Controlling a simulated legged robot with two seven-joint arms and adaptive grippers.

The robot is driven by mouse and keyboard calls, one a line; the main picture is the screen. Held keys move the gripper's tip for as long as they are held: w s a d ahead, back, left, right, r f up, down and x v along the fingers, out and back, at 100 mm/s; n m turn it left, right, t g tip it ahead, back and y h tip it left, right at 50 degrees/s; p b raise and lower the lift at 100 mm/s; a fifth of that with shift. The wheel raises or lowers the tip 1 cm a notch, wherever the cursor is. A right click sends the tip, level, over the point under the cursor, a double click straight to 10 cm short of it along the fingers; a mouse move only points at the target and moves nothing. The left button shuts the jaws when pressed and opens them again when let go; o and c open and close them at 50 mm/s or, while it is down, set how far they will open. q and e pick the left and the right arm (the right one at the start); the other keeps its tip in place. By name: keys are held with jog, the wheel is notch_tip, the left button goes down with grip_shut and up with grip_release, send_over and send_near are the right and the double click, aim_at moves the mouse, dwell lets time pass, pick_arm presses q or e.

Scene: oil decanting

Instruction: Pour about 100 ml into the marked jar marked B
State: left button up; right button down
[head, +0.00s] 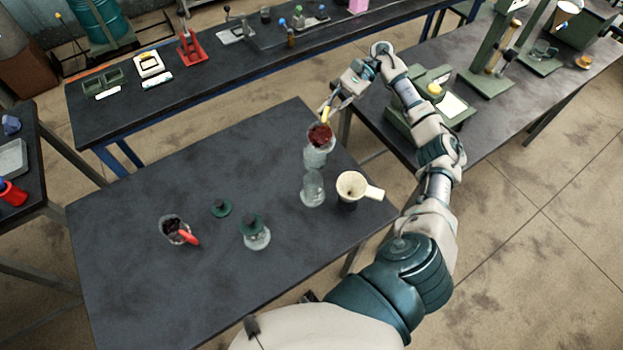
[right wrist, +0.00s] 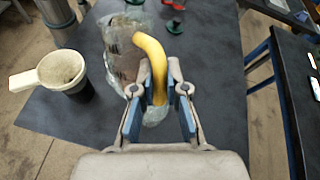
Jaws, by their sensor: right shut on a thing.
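My right gripper (head: 331,104) is shut on the yellow handle (right wrist: 155,65) of a clear jug (head: 319,155) with dark red contents. The jug looks close to upright; I cannot tell its height above the table. An open clear jar (head: 312,190) stands just in front of it in the head view. A second clear jar (head: 257,237) has a dark green lid on. A loose green lid (head: 221,208) lies left of the jars. No letter marking is readable on either jar. My left gripper is out of view.
A cream funnel-like cup with a handle (head: 352,186) sits on a dark base right of the open jar. A vessel with a red handle (head: 174,228) and dark contents stands at left on the dark table (head: 130,275). The table's back left is clear.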

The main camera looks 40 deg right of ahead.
aim_at(319, 126)
jog(key=shift+d+r, duration=0.15)
jog(key=shift+d, duration=0.1)
jog(key=shift+s+p, duration=0.1)
jog(key=shift+p, duration=0.2)
jog(key=shift+a, duration=0.4)
jog(key=shift+s+a+h, duration=0.2)
jog(key=shift+a+h, duration=0.3)
jog(key=shift+a, duration=0.05)
jog(key=shift+s+f, duration=0.15)
jog(key=shift+f, duration=0.15)
jog(key=shift+s+d+f+n+t+h+b, duration=0.1)
jog(key=shift+s+f+n+t+h+b, duration=0.05)
jog(key=shift+f+n+t+h+b, duration=0.15)
jog(key=shift+s+a+r+p, duration=0.15)
jog(key=shift+a+r+p, duration=0.15)
jog(key=shift+a, duration=0.1)
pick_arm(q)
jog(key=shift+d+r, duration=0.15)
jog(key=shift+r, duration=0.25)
pick_arm(e)
jog(key=shift+a+r+h, duration=0.1)
jog(key=shift+a+h, duration=0.2)
